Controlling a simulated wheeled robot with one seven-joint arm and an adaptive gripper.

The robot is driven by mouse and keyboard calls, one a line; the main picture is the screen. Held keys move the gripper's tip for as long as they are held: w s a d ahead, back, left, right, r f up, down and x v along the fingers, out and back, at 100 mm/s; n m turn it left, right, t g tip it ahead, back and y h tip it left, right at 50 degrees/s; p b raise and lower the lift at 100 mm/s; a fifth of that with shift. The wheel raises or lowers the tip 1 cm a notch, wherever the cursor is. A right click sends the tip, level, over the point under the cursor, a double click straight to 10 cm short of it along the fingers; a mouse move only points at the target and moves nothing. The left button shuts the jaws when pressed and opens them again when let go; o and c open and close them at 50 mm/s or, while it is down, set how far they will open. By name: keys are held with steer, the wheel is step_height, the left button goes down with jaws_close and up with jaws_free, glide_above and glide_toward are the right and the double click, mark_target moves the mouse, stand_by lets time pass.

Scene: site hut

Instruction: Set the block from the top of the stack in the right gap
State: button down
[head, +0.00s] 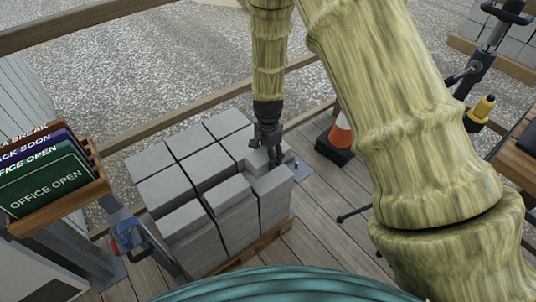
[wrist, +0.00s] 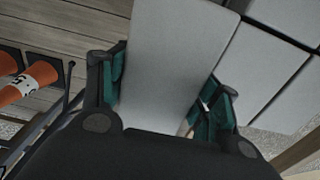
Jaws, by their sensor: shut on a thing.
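The stack of grey blocks (head: 190,150) stands on a wooden pallet (head: 262,243). My gripper (head: 271,156) points down over the stack's right side and is shut on a pale grey block (head: 256,161). In the wrist view the held block (wrist: 172,55) lies between my gripper's green-lined fingers (wrist: 165,95), and its near end is partly hidden by the gripper body. Another block top (head: 275,182) shows just in front of the gripper. The fingers hide part of the right gap, and I cannot tell whether the held block touches the blocks around it.
An orange and white cone (head: 340,134) stands on the deck right of the stack. A wooden rack of signs (head: 55,185) stands at the left. A blue and red clamp-like tool (head: 130,238) is close to the stack's left front. Wooden rails run behind the stack.

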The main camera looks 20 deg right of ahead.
steer(key=shift+f+b, duration=1)
steer(key=shift+f, duration=0.15)
steer(key=shift+f+b, duration=0.35)
steer(key=shift+f, duration=1.95)
steer(key=shift+c, duration=1.5)
jaws_free()
step_height(320, 180, up, 12)
